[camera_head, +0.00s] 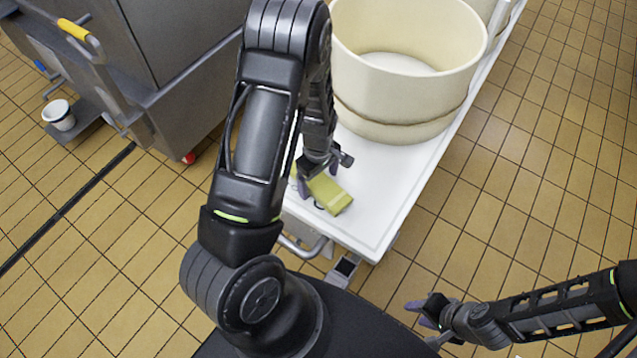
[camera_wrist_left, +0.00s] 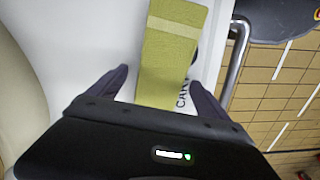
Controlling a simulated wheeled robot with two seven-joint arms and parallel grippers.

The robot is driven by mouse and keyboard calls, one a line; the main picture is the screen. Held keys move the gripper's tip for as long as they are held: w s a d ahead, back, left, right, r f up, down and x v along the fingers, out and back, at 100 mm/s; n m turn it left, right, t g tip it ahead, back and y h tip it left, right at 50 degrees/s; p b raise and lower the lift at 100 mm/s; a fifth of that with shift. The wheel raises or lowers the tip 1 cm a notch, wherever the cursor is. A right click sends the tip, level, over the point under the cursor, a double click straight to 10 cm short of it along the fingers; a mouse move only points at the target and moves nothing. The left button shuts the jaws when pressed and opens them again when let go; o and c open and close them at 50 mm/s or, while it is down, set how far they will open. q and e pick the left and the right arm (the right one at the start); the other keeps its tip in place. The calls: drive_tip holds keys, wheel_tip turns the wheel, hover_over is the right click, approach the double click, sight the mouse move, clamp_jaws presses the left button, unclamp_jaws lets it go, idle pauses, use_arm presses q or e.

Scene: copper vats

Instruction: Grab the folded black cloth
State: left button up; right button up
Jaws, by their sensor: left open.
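A folded olive-green cloth (camera_head: 331,194) lies on the near end of a white cart top (camera_head: 374,212). It looks green, not black; no black cloth shows. In the left wrist view the cloth (camera_wrist_left: 168,55) is a long flat strip running away from the gripper. My left gripper (camera_head: 319,180) is over the cloth and open. In the left wrist view its two dark fingers (camera_wrist_left: 155,95) stand on either side of the cloth, with gaps between. My right gripper (camera_head: 421,312) is away at the lower right over the floor, with no object visible in it; its opening is unclear.
A large cream tub (camera_head: 400,112) stands on the cart just behind the cloth. A metal rail (camera_head: 303,246) runs along the cart's near end. A grey wheeled machine (camera_head: 165,60) and a small white cup (camera_head: 59,114) are at the left. Tiled floor is open at the right.

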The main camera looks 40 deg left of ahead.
sight(319, 181)
use_arm(q)
drive_tip(key=shift+c, duration=0.4)
drive_tip(key=c, duration=1.6)
drive_tip(key=shift+r, duration=0.15)
wheel_tip(319, 181, up, 10)
drive_tip(key=shift+f+p, duration=0.15)
drive_tip(key=shift+p, duration=0.55)
